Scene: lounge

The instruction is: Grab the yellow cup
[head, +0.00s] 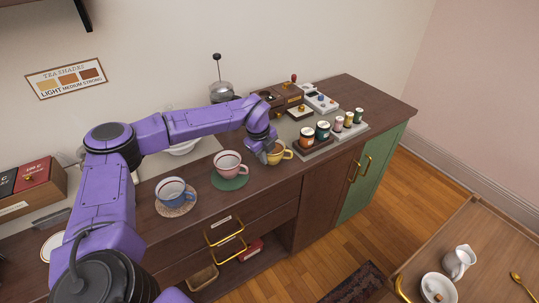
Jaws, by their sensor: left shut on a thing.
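The yellow cup (275,153) stands toward the middle of the dark wooden counter, to the right of the pink cup. My left gripper (267,150) reaches over the counter from the left and is shut on the yellow cup. The gripper and wrist cover the cup's upper left part, and its handle side shows at right. I cannot tell whether the cup is lifted off the counter. My right gripper is not in the picture.
A pink cup (228,163) on a green coaster and a blue cup (172,188) on a patterned coaster stand to the left. Several jars (322,130) stand on a tray at right. A low table (447,245) holds a white jug.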

